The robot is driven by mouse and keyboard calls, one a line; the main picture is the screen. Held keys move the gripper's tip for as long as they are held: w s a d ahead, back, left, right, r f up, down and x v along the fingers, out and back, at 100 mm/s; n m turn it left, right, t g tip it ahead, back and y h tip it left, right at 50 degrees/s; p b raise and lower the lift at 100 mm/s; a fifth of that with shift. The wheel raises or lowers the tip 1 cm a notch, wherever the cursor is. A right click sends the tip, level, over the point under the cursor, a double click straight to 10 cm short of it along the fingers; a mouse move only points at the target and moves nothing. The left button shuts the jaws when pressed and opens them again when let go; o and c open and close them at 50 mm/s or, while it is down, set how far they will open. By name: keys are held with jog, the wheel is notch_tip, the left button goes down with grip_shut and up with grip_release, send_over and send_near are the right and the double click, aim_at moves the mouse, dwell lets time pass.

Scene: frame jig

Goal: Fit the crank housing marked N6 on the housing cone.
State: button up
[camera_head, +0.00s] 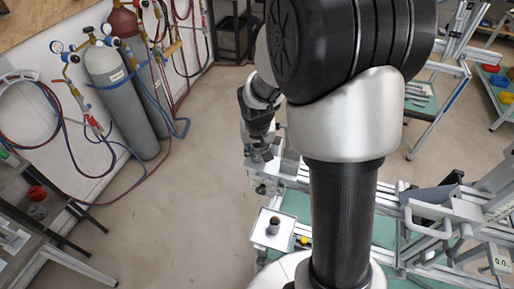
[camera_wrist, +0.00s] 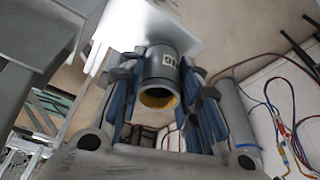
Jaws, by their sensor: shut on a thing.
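The crank housing marked N6 (camera_wrist: 159,80) is a grey cylinder with a yellow inner ring at its near end. Its label appears upside down in the wrist view. My gripper (camera_wrist: 162,68) is shut on it, with a blue-padded finger on each side. In the head view my gripper (camera_head: 262,148) points down near the frame's back left corner, and the housing is too small there to make out clearly. I cannot pick out the housing cone in either view.
A white tray (camera_head: 262,241) at the frame's left holds a dark cylinder (camera_head: 273,225). A yellow part (camera_head: 303,241) is beside it. Aluminium rails run right. Gas cylinders (camera_head: 124,94) and hoses stand left. The floor between is clear. My arm hides the centre.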

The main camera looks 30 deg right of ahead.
jog(key=shift+f, duration=0.1)
jog(key=o, duration=1.2)
jog(key=shift+r, duration=0.55)
jog(key=shift+s+a+r, duration=0.2)
jog(key=shift+s+r, duration=0.3)
jog(key=shift+s+a+r, duration=0.2)
jog(key=shift+s+r, duration=0.25)
jog(key=shift+s, duration=0.05)
jog(key=s+a, duration=0.4)
jog(key=s, duration=0.6)
jog(key=shift+a+b, duration=0.1)
jog(key=shift+b, duration=0.25)
